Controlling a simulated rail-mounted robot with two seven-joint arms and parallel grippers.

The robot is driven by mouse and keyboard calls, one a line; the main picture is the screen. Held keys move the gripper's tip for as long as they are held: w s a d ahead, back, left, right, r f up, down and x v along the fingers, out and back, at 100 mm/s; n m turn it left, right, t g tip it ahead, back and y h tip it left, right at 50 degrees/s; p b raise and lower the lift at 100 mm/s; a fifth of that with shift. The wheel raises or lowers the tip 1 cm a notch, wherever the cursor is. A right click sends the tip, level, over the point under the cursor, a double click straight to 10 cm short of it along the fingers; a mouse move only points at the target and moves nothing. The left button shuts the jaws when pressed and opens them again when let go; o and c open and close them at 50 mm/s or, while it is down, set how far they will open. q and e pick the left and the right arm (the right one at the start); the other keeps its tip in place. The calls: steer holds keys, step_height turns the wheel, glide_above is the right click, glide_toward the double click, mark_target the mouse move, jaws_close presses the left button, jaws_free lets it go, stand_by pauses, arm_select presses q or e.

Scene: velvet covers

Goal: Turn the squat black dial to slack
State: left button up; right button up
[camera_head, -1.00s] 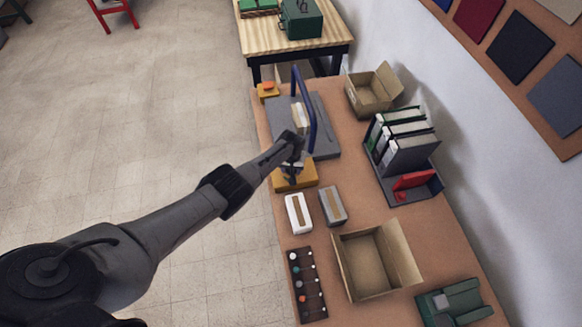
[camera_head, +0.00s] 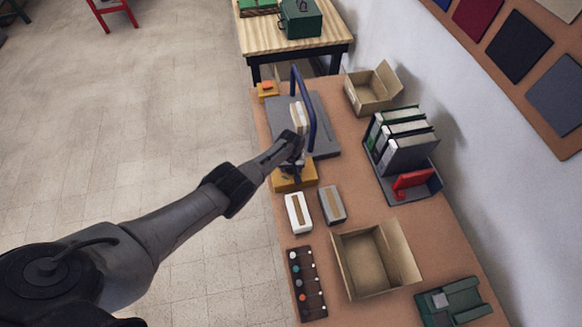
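My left gripper (camera_head: 290,164) is over a yellow box (camera_head: 295,181) on the workbench, pointing down at its top. The black dial is not clearly visible; dark parts above the box blend with my gripper, and I cannot tell dial from fingers. Any marking for slack is hidden or too small to read. Whether the fingers are open or shut does not show. My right gripper is not in view.
A grey machine with a blue arch (camera_head: 311,125) stands just behind. Two small packets, white (camera_head: 291,212) and grey (camera_head: 332,204), lie in front. An open carton (camera_head: 344,270), a knob strip (camera_head: 294,285) and a binder rack (camera_head: 432,187) stand nearby.

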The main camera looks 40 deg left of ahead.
arm_select(q)
steer(key=o, duration=0.4)
steer(key=shift+r+p, duration=0.35)
steer(key=shift+r, duration=0.1)
steer(key=shift+r+p, duration=2.75)
steer(key=shift+r, duration=3.7)
